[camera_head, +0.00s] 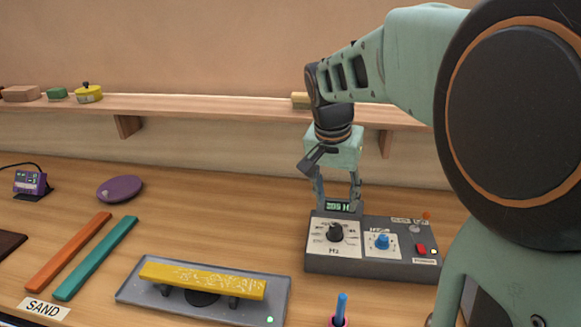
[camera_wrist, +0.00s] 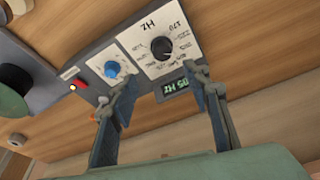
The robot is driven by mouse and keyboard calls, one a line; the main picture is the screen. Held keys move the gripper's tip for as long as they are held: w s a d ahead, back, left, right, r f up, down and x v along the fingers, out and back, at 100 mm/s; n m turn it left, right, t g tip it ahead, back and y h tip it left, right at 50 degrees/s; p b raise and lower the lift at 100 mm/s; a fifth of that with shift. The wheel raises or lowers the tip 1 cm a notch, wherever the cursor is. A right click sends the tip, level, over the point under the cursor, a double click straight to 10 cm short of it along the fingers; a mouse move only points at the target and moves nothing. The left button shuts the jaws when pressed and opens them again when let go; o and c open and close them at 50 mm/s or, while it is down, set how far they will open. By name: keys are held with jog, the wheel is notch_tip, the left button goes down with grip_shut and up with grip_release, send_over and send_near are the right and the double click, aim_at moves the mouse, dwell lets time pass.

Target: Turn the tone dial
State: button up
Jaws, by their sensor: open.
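A grey control box (camera_head: 372,268) stands on the bench. On its left white panel, marked Hz, is a black knob (camera_head: 335,232) with a ring of numbers; it also shows in the wrist view (camera_wrist: 161,47). A smaller blue knob (camera_head: 382,241) sits on the panel to its right; in the wrist view it is the blue knob (camera_wrist: 112,68). A small lit display (camera_head: 338,206) shows a reading in Hz, partly blocked by a finger. My gripper (camera_head: 338,197) is open and empty, behind and above the black knob, apart from it.
The box also has a red switch (camera_head: 421,249). A yellow bar (camera_head: 203,279) lies on a grey tray (camera_head: 135,291) to the left, with orange (camera_head: 68,251) and teal (camera_head: 95,257) strips beyond. A blue-handled tool (camera_head: 341,308) stands in front. A shelf (camera_head: 220,104) runs behind.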

aim_at(336, 227)
jog(key=w+f+g+p, duration=0.1)
jog(key=f, duration=0.2)
jog(key=w+d+f+y+p, duration=0.1)
jog(key=f+p, duration=0.1)
jog(key=f, duration=0.2)
jog(key=w+f+g+p, duration=0.1)
jog(key=f, duration=0.3)
jog(key=shift+w+d+f+g+y, duration=0.1)
jog(key=shift+d+f+g+y, duration=0.2)
jog(key=shift+y, duration=0.1)
jog(key=shift+r, duration=0.1)
jog(key=shift+c, duration=0.6)
jog(key=c, duration=1)
